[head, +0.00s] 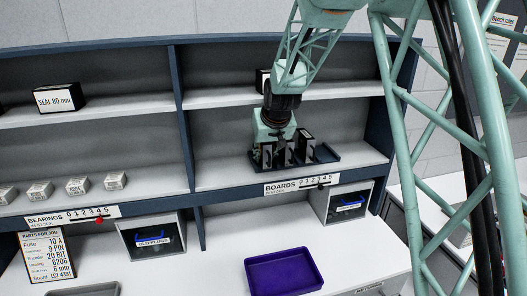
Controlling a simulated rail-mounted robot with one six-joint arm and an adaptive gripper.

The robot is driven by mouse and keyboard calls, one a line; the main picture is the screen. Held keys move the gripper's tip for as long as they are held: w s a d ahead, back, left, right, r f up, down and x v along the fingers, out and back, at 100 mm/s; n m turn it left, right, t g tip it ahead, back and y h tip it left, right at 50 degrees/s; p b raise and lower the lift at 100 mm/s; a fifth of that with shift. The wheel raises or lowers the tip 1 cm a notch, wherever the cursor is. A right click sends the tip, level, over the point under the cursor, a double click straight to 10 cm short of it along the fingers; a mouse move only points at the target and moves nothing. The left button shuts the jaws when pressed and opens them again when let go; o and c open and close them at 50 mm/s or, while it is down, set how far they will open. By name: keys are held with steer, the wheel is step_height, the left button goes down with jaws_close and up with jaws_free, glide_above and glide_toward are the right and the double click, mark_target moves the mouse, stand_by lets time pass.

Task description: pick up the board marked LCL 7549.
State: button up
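Several dark upright boards (306,148) stand in a dark rack (328,153) on the middle right shelf, above the label BOARDS (283,187). The markings on the boards are too small to read, so I cannot tell which is LCL 7549. My gripper (276,147) points down at the left part of the rack, right at the boards there. Its fingers are dark and blend with the boards. I cannot tell whether it is open or shut, or whether it touches a board. My gripper and wrist partly hide the rack's left and back.
Shelf uprights and the upper shelf (225,97) surround the rack closely. A purple tray (284,273) stands empty on the white bench below. Small bearing boxes (77,186) and a SEAL 80 mm box (59,98) sit at left. A parts sheet (46,255) stands lower left.

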steer(key=shift+c, duration=0.7)
steer(key=c, duration=0.4)
steer(key=shift+r, duration=0.1)
steer(key=shift+c, duration=0.2)
steer(key=s+d+b, duration=0.1)
steer(key=s+d, duration=0.1)
steer(key=s, duration=0.6)
steer(key=s+d+b, duration=0.1)
steer(key=s+d, duration=0.2)
steer(key=s, duration=0.6)
steer(key=shift+d+b, duration=0.2)
steer(key=shift+b, duration=0.2)
